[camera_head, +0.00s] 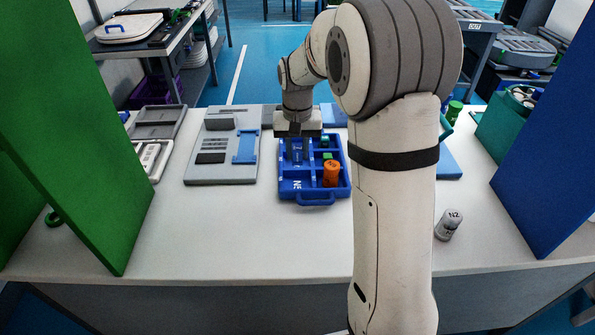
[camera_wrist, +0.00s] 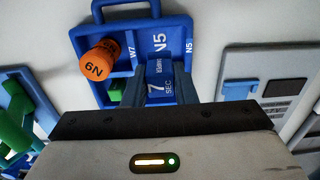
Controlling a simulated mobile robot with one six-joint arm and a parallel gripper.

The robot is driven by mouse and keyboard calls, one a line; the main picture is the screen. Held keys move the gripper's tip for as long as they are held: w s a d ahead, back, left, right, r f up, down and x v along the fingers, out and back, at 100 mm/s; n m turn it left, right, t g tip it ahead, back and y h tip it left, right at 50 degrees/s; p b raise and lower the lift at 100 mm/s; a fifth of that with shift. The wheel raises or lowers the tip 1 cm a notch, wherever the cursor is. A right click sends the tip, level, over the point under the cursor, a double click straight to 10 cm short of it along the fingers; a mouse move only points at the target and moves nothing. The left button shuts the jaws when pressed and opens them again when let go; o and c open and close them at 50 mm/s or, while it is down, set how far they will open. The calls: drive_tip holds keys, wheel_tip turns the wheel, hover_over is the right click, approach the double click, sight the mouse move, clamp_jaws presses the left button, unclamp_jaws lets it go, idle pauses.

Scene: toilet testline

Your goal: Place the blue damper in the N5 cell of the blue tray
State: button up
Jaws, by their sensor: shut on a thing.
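My gripper (camera_head: 298,136) points down over the blue tray (camera_head: 316,199). It is shut on the blue damper (camera_head: 297,152), which has white lettering on its side. In the wrist view the blue damper (camera_wrist: 158,88) shows "7 SEC" between the fingers (camera_wrist: 157,92). The blue tray (camera_wrist: 87,38) carries the marks W7 and N5 there. The damper is at the N5-marked column of the tray; I cannot tell whether it touches the cell floor. An orange damper (camera_head: 331,172) stands in the cell beside it, marked N6 in the wrist view (camera_wrist: 96,60).
A grey fixture board (camera_head: 222,172) with a blue part lies left of the tray. A grey-white cylinder (camera_head: 448,225) lies to the right, beyond my arm. A green panel (camera_head: 75,130) and a blue panel (camera_head: 560,130) flank the table.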

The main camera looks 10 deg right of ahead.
drive_tip(key=shift+w+f, duration=0.1)
drive_tip(key=shift+w, duration=0.2)
hover_over(297, 186)
wheel_tip(297, 186, down, 5)
drive_tip(key=shift+w+f, duration=0.15)
drive_tip(key=shift+f, duration=2.2)
drive_tip(key=shift+f, duration=0.15)
drive_tip(key=o, duration=1)
